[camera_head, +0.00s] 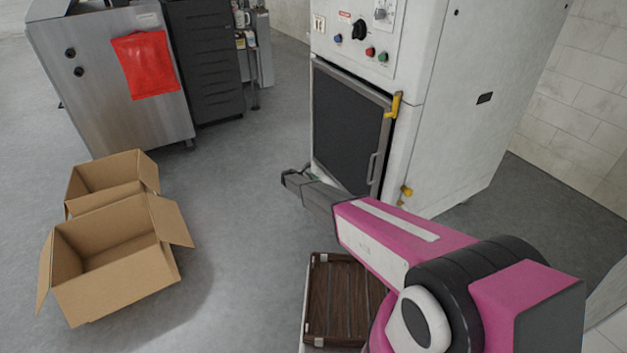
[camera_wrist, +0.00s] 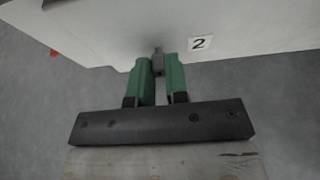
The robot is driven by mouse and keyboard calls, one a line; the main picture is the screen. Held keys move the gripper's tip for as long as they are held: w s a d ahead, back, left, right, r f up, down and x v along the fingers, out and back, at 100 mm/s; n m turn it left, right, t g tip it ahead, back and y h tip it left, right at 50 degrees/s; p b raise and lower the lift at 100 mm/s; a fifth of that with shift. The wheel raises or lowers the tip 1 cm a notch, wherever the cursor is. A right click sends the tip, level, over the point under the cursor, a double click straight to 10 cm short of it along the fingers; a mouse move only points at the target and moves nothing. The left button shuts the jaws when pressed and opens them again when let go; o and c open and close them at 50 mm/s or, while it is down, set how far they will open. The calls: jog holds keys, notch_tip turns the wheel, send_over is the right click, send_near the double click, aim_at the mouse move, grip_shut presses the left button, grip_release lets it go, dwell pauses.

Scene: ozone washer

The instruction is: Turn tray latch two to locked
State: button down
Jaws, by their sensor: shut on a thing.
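Tray latch two (camera_wrist: 158,52) is a small grey knob on a pale panel, beside a white label (camera_wrist: 199,43) reading "2", in the wrist view. The green fingers of my gripper (camera_wrist: 158,66) are on either side of it and shut on it. Much of the latch is hidden between the fingers, and I cannot tell which way it is turned. In the head view my gripper (camera_head: 299,179) is low at the front left of the white ozone washer (camera_head: 440,120). The latch itself does not show clearly there.
The washer's dark door (camera_head: 347,125) is shut, with a yellow latch (camera_head: 393,106) at its upper right. A brown slatted crate (camera_head: 312,300) stands below my arm. Open cardboard boxes (camera_head: 115,285) stand at left. The floor between is clear.

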dwell(0.4)
jog(key=c, duration=1.1)
grip_release()
jog(key=v, duration=1)
jog(key=shift+s+a+r, duration=0.15)
jog(key=shift+s+a, duration=0.05)
jog(key=shift+a, duration=0.1)
